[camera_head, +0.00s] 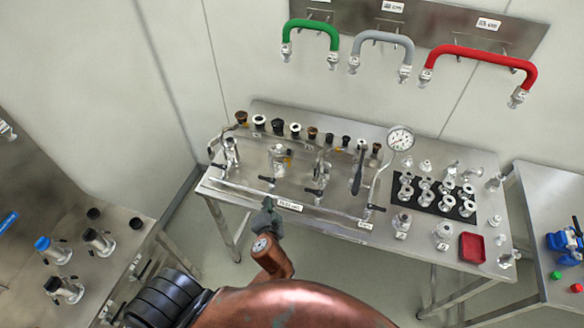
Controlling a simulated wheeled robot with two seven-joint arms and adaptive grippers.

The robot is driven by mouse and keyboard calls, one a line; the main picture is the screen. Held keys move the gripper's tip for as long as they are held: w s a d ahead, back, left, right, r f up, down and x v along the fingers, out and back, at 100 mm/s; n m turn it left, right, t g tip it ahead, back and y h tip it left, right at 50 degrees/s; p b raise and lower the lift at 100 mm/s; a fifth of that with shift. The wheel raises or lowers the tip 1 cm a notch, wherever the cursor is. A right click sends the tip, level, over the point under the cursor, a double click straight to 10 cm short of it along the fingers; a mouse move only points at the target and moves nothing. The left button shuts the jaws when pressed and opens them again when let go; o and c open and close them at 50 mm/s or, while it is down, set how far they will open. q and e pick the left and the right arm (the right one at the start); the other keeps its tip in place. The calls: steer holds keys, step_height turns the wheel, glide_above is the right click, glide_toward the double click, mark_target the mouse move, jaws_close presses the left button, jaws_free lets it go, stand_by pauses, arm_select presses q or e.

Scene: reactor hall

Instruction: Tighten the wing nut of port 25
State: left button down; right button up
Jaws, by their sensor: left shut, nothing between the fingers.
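A steel table (385,255) carries a piping assembly (300,205) with black-handled valves and a row of black and brown round caps (295,128) along its back. Port labels, including a white plate (289,206) at the front edge, are too small to read, so I cannot tell which port is 25. No wing nut can be made out clearly. My left gripper (268,207) is shut and empty, in front of the table's front edge, just left of the white plate. Whether it touches anything cannot be told. My right gripper is out of view.
A pressure gauge (400,138) stands up from the table. A black mat (436,196) with several metal fittings and a red tray (472,247) lie right. Green (311,27), grey (381,40) and red (480,55) hoses hang on the wall. Another bench (30,255) stands left.

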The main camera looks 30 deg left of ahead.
arm_select(q)
steer(key=w+d+r+m+t, duration=0.4)
steer(key=w+d+r+t, duration=0.15)
steer(key=w+d, duration=0.25)
steer(key=w+a+f+p, duration=0.2)
steer(key=w+a+p, duration=0.1)
steer(key=w+a, duration=0.4)
steer(key=shift+w+a+f+g, duration=0.25)
steer(key=shift+w+f+g, duration=0.1)
steer(key=shift+w+g, duration=0.1)
